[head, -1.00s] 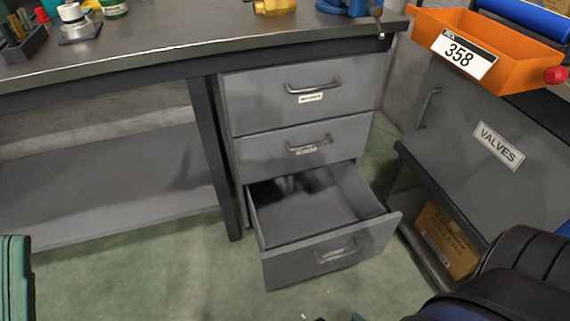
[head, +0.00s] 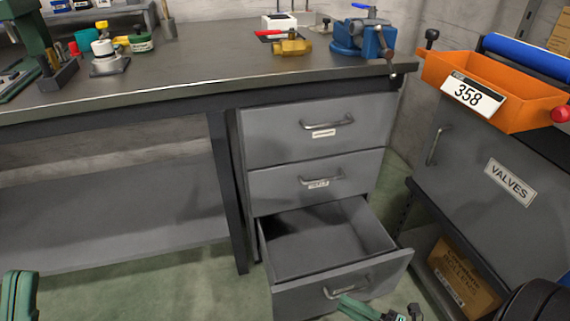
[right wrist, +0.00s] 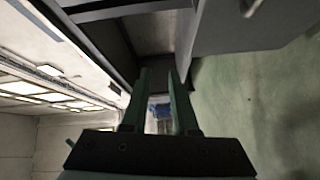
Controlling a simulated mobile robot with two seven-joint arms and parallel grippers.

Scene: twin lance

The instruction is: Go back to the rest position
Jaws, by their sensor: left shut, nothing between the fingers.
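My left gripper (head: 18,296) shows as green fingers at the bottom left edge of the head view, shut and empty. It is in front of the bench, well clear of the drawers. My right gripper (head: 378,307) is partly in view at the bottom of the head view, just in front of the open bottom drawer's front. In the right wrist view its two green fingers (right wrist: 161,78) stand apart with nothing between them. The bottom drawer (head: 340,287) is pulled out, and its visible inside is empty.
The workbench (head: 200,75) carries a blue vise (head: 365,38), a brass part (head: 291,44) and small bottles. Two closed drawers are above the open one. At right are an orange bin (head: 520,105), a VALVES cabinet (head: 465,165) and a cardboard box (head: 460,275). Green floor is free at lower left.

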